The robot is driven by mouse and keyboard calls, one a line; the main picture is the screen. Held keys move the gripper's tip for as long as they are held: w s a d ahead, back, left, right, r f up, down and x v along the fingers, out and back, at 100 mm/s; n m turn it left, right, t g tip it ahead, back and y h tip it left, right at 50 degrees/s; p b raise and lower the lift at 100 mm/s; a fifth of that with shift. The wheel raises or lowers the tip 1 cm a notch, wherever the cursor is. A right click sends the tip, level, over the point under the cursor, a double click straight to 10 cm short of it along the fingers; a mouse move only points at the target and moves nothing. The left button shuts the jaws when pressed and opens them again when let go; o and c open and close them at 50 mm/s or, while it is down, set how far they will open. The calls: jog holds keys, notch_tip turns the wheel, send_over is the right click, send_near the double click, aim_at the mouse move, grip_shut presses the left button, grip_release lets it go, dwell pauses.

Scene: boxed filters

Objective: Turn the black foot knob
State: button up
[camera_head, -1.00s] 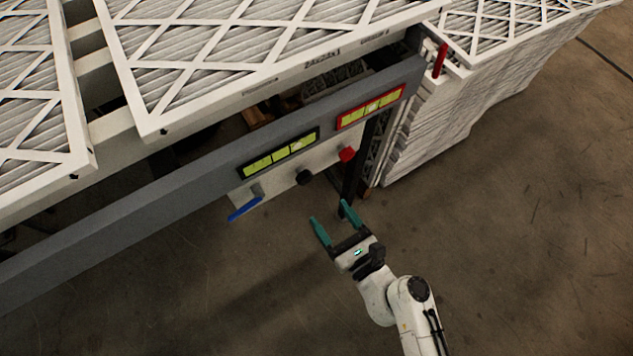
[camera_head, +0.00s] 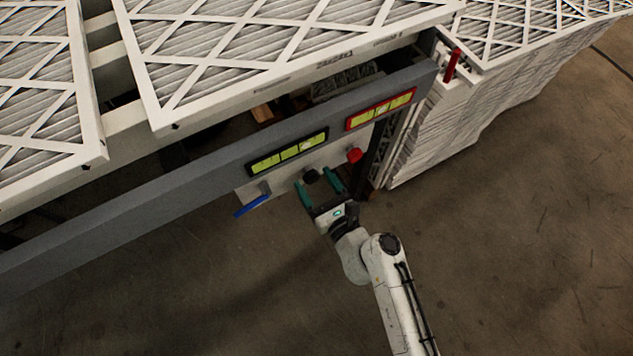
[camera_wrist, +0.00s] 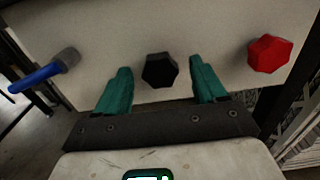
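The black foot knob (camera_head: 311,176) sticks out from a pale panel (camera_head: 283,180) under the grey beam. In the wrist view the knob (camera_wrist: 160,70) is a dark faceted knob, seen between my two fingers and a little beyond their tips. My gripper (camera_head: 316,178) is open, with its teal fingers pointing at the panel, one on each side of the knob. In the wrist view my gripper (camera_wrist: 160,78) holds nothing, and gaps show between each finger and the knob.
A red knob (camera_head: 354,155) is right of the black one; a blue lever (camera_head: 252,206) is at its left. Two yellow-green displays, black-framed (camera_head: 288,153) and red-framed (camera_head: 380,109), sit above on the grey beam (camera_head: 130,211). White filters (camera_head: 450,135) are stacked at right. Floor in front is clear.

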jog(key=c, duration=1)
jog(key=shift+c, duration=0.2)
jog(key=shift+n, duration=0.3)
jog(key=n+b, duration=0.2)
jog(key=n, duration=0.1)
jog(key=shift+f+n, duration=0.15)
jog(key=shift+n, duration=0.15)
jog(key=n+b, duration=0.2)
jog(key=n, duration=0.3)
jog(key=shift+n+b, duration=0.3)
jog(key=shift+b, duration=0.1)
jog(key=n+b, duration=0.2)
jog(key=n, duration=0.3)
jog(key=shift+n+b, duration=1.05)
jog(key=shift+n, duration=1.45)
